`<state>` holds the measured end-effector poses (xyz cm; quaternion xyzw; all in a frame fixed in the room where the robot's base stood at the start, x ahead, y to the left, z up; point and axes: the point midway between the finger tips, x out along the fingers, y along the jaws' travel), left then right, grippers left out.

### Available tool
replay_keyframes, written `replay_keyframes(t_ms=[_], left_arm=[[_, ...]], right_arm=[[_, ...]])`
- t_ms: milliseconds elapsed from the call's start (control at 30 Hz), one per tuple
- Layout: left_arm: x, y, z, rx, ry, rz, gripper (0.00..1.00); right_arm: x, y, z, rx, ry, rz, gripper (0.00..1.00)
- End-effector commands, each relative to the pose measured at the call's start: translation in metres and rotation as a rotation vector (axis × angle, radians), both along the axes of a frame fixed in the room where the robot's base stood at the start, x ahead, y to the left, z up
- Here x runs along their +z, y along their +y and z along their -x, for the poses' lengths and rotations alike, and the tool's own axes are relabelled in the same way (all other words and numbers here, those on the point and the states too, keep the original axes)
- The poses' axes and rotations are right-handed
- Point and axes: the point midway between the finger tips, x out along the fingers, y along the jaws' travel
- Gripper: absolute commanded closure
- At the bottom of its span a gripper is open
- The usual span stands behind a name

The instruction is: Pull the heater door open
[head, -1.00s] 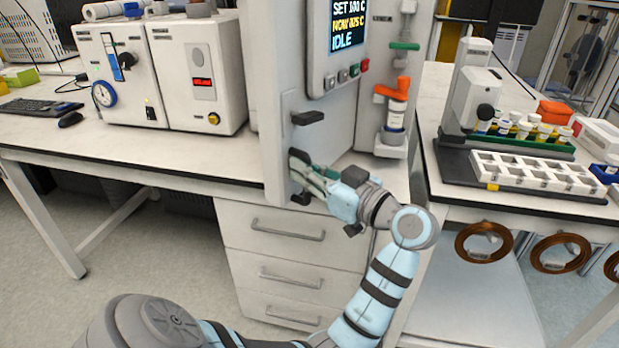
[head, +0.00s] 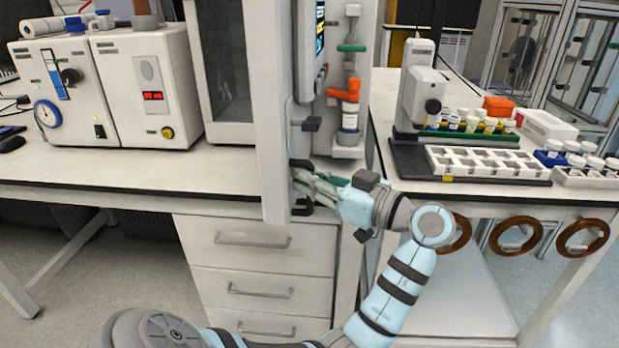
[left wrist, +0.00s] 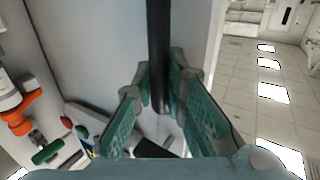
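The heater door (head: 271,110) is a tall white panel, seen nearly edge-on and swung out from the cabinet in the head view. The heater chamber (head: 228,65) shows as a dark opening to the left of the door. My right gripper is in neither view now.
Drawers (head: 262,242) sit under the bench below the door. An orange valve (head: 345,90) is right of the door. A rack of vials (head: 470,122) and a white tray (head: 487,162) stand on the right bench. Two white instruments (head: 145,90) stand at the left.

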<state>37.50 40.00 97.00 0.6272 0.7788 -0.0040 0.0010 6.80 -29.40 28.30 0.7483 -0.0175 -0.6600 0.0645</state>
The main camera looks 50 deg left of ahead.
Motion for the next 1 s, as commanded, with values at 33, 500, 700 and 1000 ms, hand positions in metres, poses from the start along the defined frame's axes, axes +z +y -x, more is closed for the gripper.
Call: replay_keyframes(t_ms=[33, 500, 700, 1000], left_arm=[[0.006, 0.001, -0.001, -0.004, -0.001, -0.014, 0.83], [0.006, 0.000, -0.001, -0.004, -0.003, -0.015, 0.79], [0.004, -0.021, -0.007, -0.007, -0.001, -0.009, 0.79], [0.001, -0.070, -0.019, -0.005, 0.002, -0.004, 0.79]], right_arm=[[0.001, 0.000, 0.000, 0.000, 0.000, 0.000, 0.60], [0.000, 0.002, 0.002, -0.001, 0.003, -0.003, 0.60], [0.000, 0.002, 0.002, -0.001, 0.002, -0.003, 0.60], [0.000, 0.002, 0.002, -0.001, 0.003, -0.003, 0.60]])
